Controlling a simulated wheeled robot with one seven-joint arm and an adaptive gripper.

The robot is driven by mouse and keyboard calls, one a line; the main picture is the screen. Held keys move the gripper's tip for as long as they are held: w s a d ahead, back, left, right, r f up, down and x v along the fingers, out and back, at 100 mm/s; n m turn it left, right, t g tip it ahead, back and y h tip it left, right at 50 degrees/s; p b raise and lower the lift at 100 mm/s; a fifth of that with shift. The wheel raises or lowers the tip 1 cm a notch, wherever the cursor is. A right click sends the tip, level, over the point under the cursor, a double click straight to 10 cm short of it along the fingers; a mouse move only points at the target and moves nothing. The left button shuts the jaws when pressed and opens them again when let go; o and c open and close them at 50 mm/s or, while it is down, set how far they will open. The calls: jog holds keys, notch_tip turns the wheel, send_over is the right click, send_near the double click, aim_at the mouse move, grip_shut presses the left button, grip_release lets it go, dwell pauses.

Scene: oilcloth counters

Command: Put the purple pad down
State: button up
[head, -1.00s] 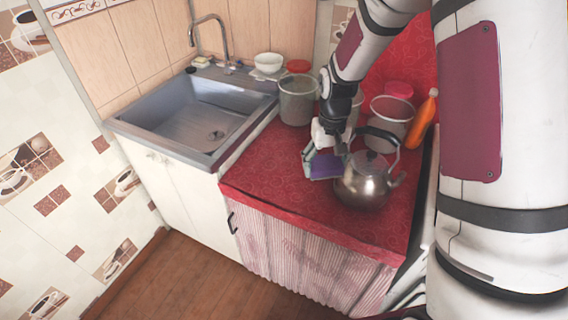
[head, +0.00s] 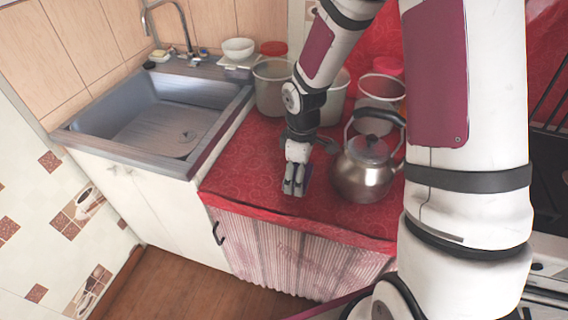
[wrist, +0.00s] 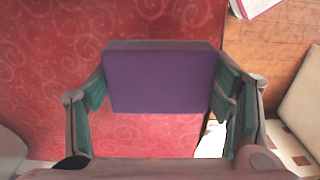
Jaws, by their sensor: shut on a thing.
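The purple pad (wrist: 160,78) is held between the two fingers of my gripper (wrist: 160,90), as the wrist view shows. Red patterned cloth is visible around the pad, but I cannot tell whether the pad touches it. In the head view my gripper (head: 295,182) points down over the red counter (head: 240,170), left of the metal kettle. Only a thin sliver of the pad shows there beside the fingers; the rest is hidden behind them.
The kettle (head: 362,178) stands close to the right of my gripper. Large pots (head: 272,92) stand behind, and the sink (head: 160,125) is to the left with a white bowl (head: 238,46) at its back. The red cloth left of my gripper is clear up to the counter's front edge.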

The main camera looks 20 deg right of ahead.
send_over(285, 169)
jog(key=shift+s+a+f, duration=0.1)
jog(key=shift+f, duration=2.1)
jog(key=o, duration=1.3)
jog(key=shift+f, duration=0.15)
